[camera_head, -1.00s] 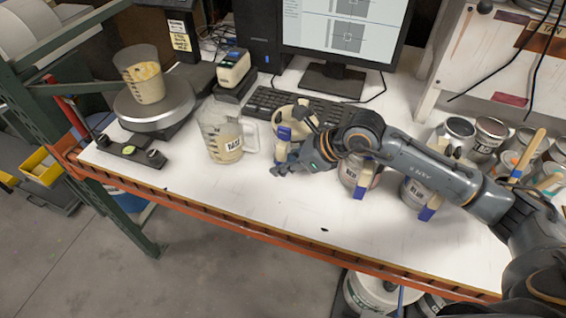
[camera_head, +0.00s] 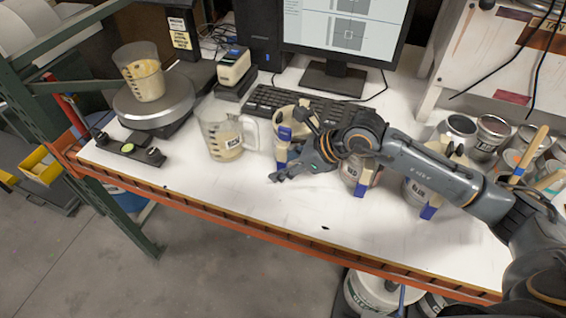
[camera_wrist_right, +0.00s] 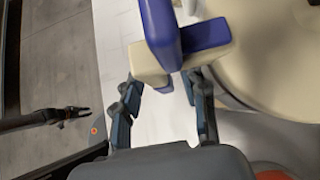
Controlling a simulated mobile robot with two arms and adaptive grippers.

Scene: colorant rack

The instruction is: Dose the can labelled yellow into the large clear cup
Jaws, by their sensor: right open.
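A clear cup (camera_head: 139,72) with some cream-yellow content stands on the round scale (camera_head: 153,103) at the back left. A can (camera_head: 289,119) with a cream-and-blue handle clip (camera_head: 282,147) stands right of the pitcher; its label is hidden, so I cannot tell if it is the yellow one. My right gripper (camera_head: 278,171) is open at the front of this clip. In the right wrist view the open fingers (camera_wrist_right: 164,108) lie on either side of the clip's lower part (camera_wrist_right: 148,62). What looks like my left gripper (camera_wrist_right: 82,112) shows small at the left there.
A clear handled pitcher (camera_head: 222,140) stands between the scale and the can. Two more clipped cans (camera_head: 358,172) stand behind and under my right forearm. Several open cans (camera_head: 490,137) crowd the right. A keyboard (camera_head: 285,103) lies behind.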

